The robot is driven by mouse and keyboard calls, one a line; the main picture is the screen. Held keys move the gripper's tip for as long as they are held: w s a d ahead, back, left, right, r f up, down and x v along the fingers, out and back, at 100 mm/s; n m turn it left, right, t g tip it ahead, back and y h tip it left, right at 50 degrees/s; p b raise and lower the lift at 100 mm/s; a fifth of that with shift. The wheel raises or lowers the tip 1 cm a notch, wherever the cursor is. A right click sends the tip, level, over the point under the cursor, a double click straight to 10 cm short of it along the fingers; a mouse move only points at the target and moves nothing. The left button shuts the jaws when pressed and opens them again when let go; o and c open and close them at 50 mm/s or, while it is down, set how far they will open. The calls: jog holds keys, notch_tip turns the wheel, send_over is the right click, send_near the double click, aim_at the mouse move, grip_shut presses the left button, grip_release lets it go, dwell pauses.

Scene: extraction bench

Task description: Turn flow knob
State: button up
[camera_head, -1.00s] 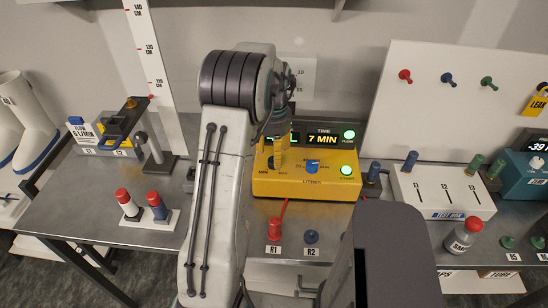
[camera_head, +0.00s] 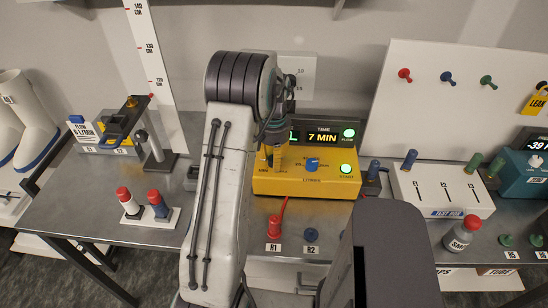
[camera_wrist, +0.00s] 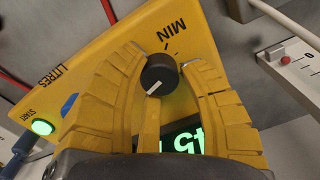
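In the wrist view a black round knob (camera_wrist: 159,74) with a white pointer line sits on a yellow box (camera_wrist: 95,50), by the lettering MIN. A blue knob (camera_head: 312,164) labelled LITRES is to the right of the gripper.
Behind the box a display (camera_head: 322,138) reads 7 MIN, beside a lit green button. A lit green START button (camera_head: 346,169) is at the box's right. A white test box (camera_head: 440,190) stands right.

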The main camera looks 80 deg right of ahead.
grip_shut()
jog(key=shift+b, duration=0.35)
jog(key=shift+o, duration=2.4)
grip_release()
jog(key=shift+r, duration=0.1)
notch_tip(320, 180, up, 12)
